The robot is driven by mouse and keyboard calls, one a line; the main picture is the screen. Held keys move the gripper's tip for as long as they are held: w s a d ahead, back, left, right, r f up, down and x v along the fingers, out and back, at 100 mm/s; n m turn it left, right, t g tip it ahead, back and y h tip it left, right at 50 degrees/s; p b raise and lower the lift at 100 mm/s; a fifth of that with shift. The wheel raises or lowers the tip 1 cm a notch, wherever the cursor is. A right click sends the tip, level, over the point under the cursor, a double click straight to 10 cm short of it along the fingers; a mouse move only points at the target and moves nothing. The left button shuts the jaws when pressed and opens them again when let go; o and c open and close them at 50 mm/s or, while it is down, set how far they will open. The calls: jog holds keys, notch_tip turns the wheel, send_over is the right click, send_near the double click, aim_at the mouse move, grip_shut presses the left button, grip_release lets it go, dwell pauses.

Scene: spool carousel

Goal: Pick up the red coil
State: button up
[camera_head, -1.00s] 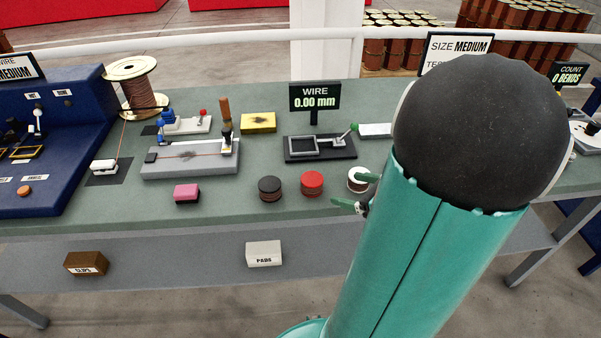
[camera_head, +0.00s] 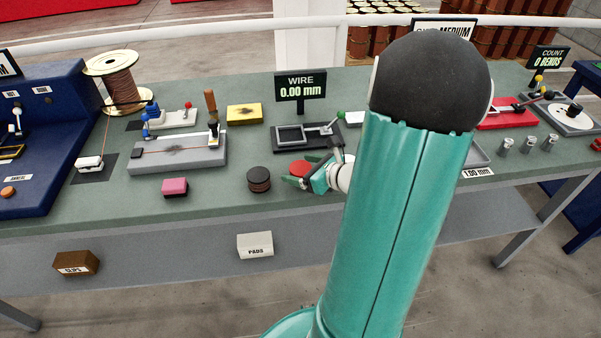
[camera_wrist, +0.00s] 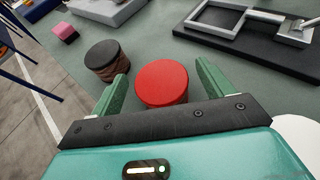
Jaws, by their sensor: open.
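The red coil (camera_wrist: 162,82) is a short round roll with a bright red top, standing on the green bench top. In the wrist view it sits between the two open fingers of my gripper (camera_wrist: 163,88), with a gap visible on its left side. In the head view my gripper (camera_head: 304,180) is low at the bench, at the red coil (camera_head: 300,167), and covers much of it. The fingers do not appear closed on it. I cannot tell whether either finger touches it.
A black-topped coil (camera_head: 259,179) stands close to the left, also in the wrist view (camera_wrist: 107,60). A pink block (camera_head: 175,187) lies farther left. Behind is a black base with a grey frame (camera_head: 305,135). A WIRE sign (camera_head: 300,85) stands behind it. The bench's front edge is close.

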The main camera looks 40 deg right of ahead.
jog(key=shift+w+f, duration=0.15)
jog(key=shift+w, duration=0.2)
jog(key=c, duration=1.3)
jog(key=shift+o, duration=0.2)
